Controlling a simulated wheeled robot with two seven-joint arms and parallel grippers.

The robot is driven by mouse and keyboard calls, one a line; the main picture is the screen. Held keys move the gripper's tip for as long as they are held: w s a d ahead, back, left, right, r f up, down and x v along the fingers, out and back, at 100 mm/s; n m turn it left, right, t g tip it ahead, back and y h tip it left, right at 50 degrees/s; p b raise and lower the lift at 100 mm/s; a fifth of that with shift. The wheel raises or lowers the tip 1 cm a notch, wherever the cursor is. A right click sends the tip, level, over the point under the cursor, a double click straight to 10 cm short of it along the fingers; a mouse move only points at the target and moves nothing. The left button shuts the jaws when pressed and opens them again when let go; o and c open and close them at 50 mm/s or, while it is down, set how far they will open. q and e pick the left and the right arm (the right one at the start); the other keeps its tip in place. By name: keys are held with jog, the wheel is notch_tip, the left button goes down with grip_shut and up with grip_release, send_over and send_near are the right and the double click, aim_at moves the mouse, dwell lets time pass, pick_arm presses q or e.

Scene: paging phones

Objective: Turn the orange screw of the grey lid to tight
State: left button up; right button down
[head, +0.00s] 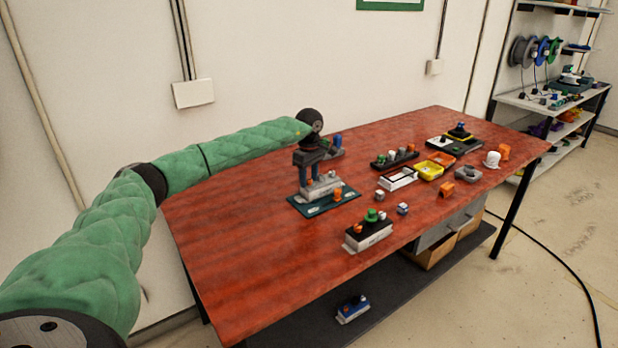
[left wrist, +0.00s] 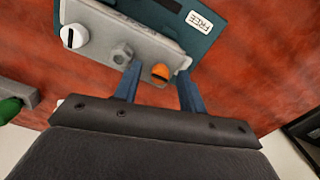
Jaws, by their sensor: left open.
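The grey lid (left wrist: 118,42) shows in the left wrist view as a long block beside a teal plate (left wrist: 200,40). It carries a white slotted knob (left wrist: 73,36), a grey hex piece (left wrist: 122,53) and the orange screw (left wrist: 160,73), which has a dark slot. In the head view the lid (head: 321,187) sits on the teal plate (head: 312,209). An orange piece (head: 337,195) shows by its right end; I cannot tell whether it is the same screw. My left gripper (head: 313,177) is open over the lid, fingers (left wrist: 160,78) on either side of the screw, apart from it.
Small blocks, a yellow tray (head: 429,170) and a black rack (head: 395,160) lie to the right. The red table (head: 235,250) is bare at the left.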

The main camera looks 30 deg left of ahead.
aim_at(309, 179)
pick_arm(q)
jog(key=shift+r, duration=0.1)
notch_tip(309, 179, up, 6)
jog(key=shift+r+b, duration=0.2)
jog(key=shift+b, duration=0.65)
jog(key=shift+r, duration=0.6)
pick_arm(e)
jog(key=shift+w+a+f+t+y, duration=0.15)
jog(key=shift+w+a+f, duration=0.1)
jog(key=shift+a+f, duration=0.45)
jog(key=shift+w+a+f+t+y, duration=0.15)
jog(key=shift+w+a+f, duration=0.1)
jog(key=shift+a+f, duration=0.4)
jog(key=shift+d, duration=0.1)
